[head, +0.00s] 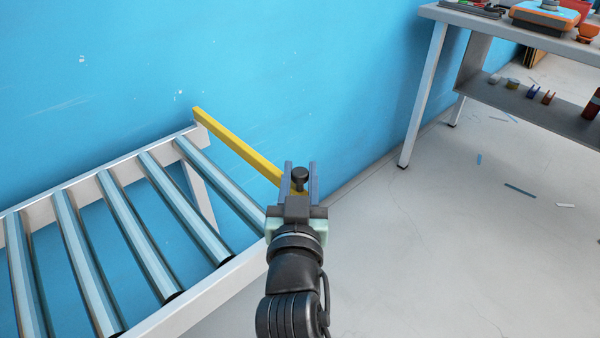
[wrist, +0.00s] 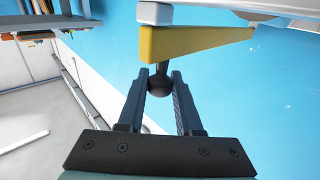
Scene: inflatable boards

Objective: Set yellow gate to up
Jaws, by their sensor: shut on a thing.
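The yellow gate (head: 238,146) is a long bar across the right-hand end of the roller conveyor (head: 62,196). It runs from the conveyor's far corner to my gripper (head: 300,168). The gate also shows in the wrist view (wrist: 195,43), just beyond the fingertips. A black knob (head: 299,175) is at the gate's near end. My gripper is shut on this knob, with one finger on each side; the wrist view shows the knob (wrist: 158,84) between the fingertips. My gripper hides part of the gate's near end in the head view.
A blue wall (head: 300,60) stands close behind the conveyor. A workbench (head: 480,25) with tools and small parts on top and on a lower shelf (head: 530,98) stands at the right. The floor (head: 440,250) between is mostly clear, with a few scraps.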

